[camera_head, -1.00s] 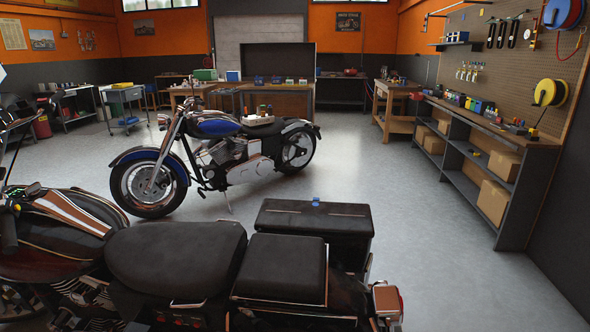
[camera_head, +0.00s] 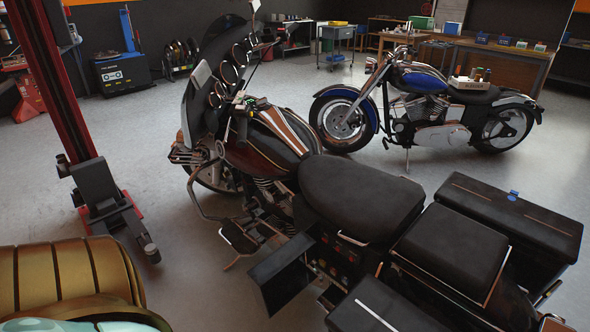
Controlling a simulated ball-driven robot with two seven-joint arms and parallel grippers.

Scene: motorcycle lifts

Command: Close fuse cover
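A dark motorcycle with copper-brown panels stands in front of me, its black seat (camera_head: 360,195) near the middle of the view. Below the seat, on its near side, a fuse box (camera_head: 332,262) with small coloured parts is exposed. A flat dark panel, which looks like the fuse cover (camera_head: 282,273), stands out open from the motorcycle's side at the left of the fuse box. The hinge line is too dark to make out. Neither of my grippers is in view.
A red lift post (camera_head: 62,90) with a dark foot stands at the left. Black saddlebags (camera_head: 510,217) stick out at the motorcycle's rear. A blue motorcycle (camera_head: 425,95) stands behind. Clear grey floor (camera_head: 190,285) lies between the post and the near motorcycle.

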